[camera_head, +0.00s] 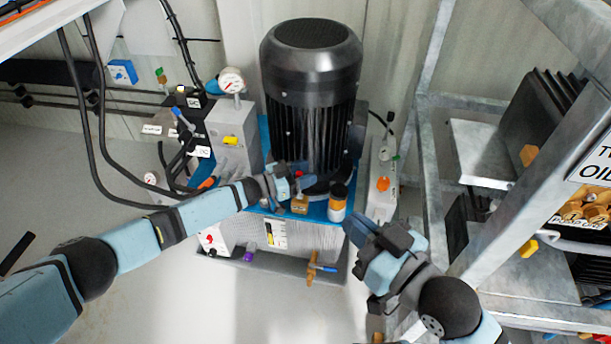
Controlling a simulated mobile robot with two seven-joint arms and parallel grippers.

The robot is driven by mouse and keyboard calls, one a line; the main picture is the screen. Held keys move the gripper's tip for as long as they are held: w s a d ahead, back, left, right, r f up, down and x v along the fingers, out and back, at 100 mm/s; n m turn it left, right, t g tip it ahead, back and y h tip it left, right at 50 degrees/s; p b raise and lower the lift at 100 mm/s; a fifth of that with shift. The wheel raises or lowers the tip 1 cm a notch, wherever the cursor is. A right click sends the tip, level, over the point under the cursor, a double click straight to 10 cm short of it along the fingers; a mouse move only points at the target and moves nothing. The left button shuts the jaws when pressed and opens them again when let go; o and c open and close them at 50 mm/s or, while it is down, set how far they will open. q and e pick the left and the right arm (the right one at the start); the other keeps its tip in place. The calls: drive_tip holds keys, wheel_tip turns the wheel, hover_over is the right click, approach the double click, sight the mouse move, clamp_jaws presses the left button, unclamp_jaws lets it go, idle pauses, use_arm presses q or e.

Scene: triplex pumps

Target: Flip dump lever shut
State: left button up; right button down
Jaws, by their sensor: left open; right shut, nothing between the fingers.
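I cannot tell for certain which handle is the dump lever. A blue-handled lever (182,118) sticks up from the valve block at left of the pump. Another blue handle (321,267) lies roughly level on a brass valve at the front of the pump's tank (290,236). My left gripper (303,181) is open in front of the black motor, above the blue deck and close to a brass fitting (299,204). My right gripper (352,227) is shut and empty, at the tank's right front corner, above and right of the brass valve. Neither gripper visibly holds a lever.
The large black motor (310,90) stands behind my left gripper. An orange-and-white bottle (338,203) stands between the grippers. A pressure gauge (232,80) and black hoses (98,120) are at left. A metal rack (433,150) stands at right. The floor in front is clear.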

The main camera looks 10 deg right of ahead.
use_arm(q)
drive_tip(key=shift+d, duration=0.15)
clamp_jaws()
